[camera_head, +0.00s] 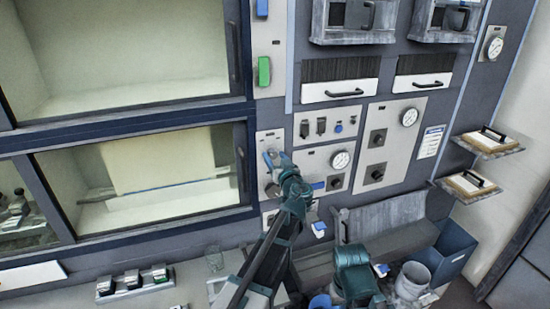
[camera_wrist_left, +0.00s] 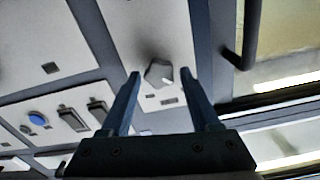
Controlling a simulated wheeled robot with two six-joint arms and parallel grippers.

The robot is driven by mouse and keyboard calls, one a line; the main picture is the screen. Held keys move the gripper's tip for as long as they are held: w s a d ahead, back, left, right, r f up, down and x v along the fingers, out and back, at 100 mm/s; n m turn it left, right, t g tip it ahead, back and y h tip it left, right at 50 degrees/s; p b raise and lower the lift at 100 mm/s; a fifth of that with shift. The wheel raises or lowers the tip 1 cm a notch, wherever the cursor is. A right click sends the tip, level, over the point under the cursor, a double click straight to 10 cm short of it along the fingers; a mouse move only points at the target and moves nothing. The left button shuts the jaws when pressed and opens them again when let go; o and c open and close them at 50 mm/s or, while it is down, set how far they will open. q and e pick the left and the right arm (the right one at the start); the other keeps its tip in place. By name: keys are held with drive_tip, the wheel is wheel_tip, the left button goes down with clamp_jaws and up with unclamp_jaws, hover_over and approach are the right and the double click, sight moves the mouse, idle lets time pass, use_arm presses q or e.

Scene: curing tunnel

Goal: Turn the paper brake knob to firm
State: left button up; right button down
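My left gripper (camera_head: 273,160) reaches up to a narrow pale panel (camera_head: 268,138) right of the lower window, and covers most of what is on it. In the left wrist view the left gripper (camera_wrist_left: 160,74) is open, its two fingers apart. A grey faceted knob (camera_wrist_left: 158,74) on the pale panel shows between the fingertips, with a visible gap to each finger. I cannot read a label or setting on it. My right gripper does not show clearly in either view.
A dark window handle (camera_head: 240,168) stands close left of the gripper. To the right are panels with dark knobs (camera_head: 377,138) and gauges (camera_head: 340,160). A green switch (camera_head: 264,71) sits above. Two shelves (camera_head: 487,140) stick out at far right.

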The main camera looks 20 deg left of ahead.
use_arm(q)
clamp_jaws()
drive_tip(key=m, duration=0.8)
drive_tip(key=shift+d+f+m, duration=0.1)
drive_tip(key=shift+m, duration=0.3)
drive_tip(key=m, duration=0.4)
drive_tip(key=shift+w, duration=0.1)
drive_tip(key=shift+f+m, duration=0.1)
drive_tip(key=shift+m, duration=2.4)
